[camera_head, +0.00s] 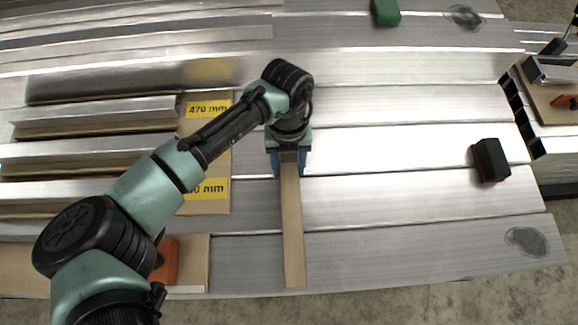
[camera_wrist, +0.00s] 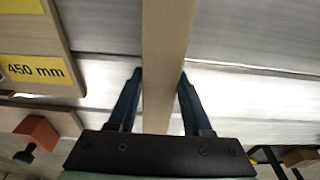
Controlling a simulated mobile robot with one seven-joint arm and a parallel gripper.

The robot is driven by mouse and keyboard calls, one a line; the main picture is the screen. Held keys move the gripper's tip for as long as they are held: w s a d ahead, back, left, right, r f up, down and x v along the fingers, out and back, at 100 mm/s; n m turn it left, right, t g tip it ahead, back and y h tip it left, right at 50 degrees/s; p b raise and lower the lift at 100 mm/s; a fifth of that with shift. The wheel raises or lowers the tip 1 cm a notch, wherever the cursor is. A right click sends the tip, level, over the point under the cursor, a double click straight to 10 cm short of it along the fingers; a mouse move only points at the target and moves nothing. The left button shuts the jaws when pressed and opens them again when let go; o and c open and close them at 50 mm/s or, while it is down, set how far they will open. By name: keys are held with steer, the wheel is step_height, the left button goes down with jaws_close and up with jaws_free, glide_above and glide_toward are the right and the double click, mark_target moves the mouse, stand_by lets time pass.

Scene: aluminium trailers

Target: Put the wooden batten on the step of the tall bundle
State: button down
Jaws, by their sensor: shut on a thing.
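The wooden batten (camera_head: 293,235) is a long, light-brown strip pointing toward the front edge of the metal planks. My gripper (camera_head: 290,165) is shut on it near its far end as seen in the head view. In the wrist view the batten (camera_wrist: 166,35) runs straight between the two dark fingers of my gripper (camera_wrist: 160,80). I cannot tell how high it is above the planks. At left are stacked aluminium profiles (camera_head: 95,112) with boards and yellow labels, one reading 470 mm (camera_head: 208,108). A 450 mm label (camera_wrist: 35,69) shows in the wrist view. I cannot tell which stack is the tall bundle.
Bare aluminium planks (camera_head: 400,190) spread to the right. A black block (camera_head: 490,160) and a green object (camera_head: 385,12) lie on them. An orange block (camera_head: 165,262) is at lower left, partly behind my arm. A cart-like frame with tools (camera_head: 548,100) stands at right.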

steer(key=shift+f, duration=0.8)
steer(key=shift+f, duration=0.1)
steer(key=shift+c, duration=1.6)
jaws_free()
